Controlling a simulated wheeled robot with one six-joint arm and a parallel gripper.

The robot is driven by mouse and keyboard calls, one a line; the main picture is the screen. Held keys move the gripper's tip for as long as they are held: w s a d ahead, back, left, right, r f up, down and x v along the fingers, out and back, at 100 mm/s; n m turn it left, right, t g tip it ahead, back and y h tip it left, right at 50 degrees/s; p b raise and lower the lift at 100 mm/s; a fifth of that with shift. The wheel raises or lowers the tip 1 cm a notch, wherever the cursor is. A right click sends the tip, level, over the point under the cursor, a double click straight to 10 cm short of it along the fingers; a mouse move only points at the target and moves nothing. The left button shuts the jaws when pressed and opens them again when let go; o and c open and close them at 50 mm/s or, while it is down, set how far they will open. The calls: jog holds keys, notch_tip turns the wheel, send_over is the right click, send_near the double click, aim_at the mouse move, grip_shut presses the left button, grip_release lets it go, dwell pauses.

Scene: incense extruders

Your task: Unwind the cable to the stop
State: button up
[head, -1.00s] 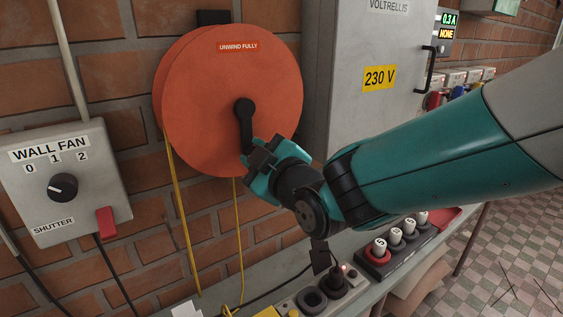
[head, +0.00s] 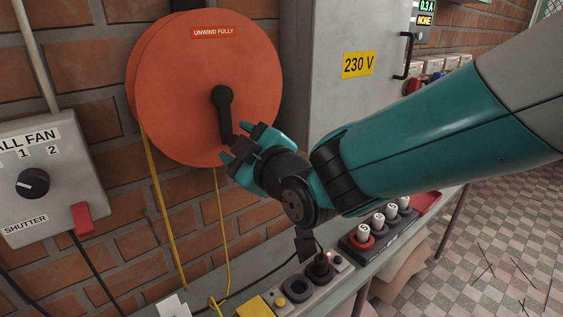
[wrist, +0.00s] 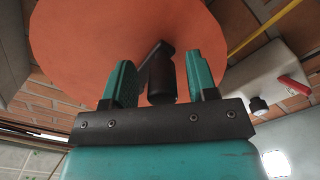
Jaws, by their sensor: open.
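The orange cable reel (head: 185,100) is mounted on the brick wall and bears a label reading "UNWIND FULLY". Its black crank (head: 223,112) points down from the hub, with the handle at its lower end. Yellow cable (head: 160,210) hangs from the reel in two strands. My gripper (head: 247,143) is at the lower right of the crank. In the wrist view, my gripper (wrist: 160,82) is open, with the dark crank handle (wrist: 161,80) between its two teal fingers and a gap visible on each side. The reel (wrist: 110,45) fills the background there.
A grey wall fan box (head: 40,180) with a knob and red shutter switch is at left. A grey cabinet (head: 350,25) marked 230 V stands right of the reel. Below is a shelf with a socket strip (head: 300,285) and a row of fuses (head: 375,232).

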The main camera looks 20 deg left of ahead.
jog(key=b+v, duration=0.5)
jog(key=v, duration=1.1)
jog(key=shift+b, duration=0.3)
jog(key=shift+d, duration=0.1)
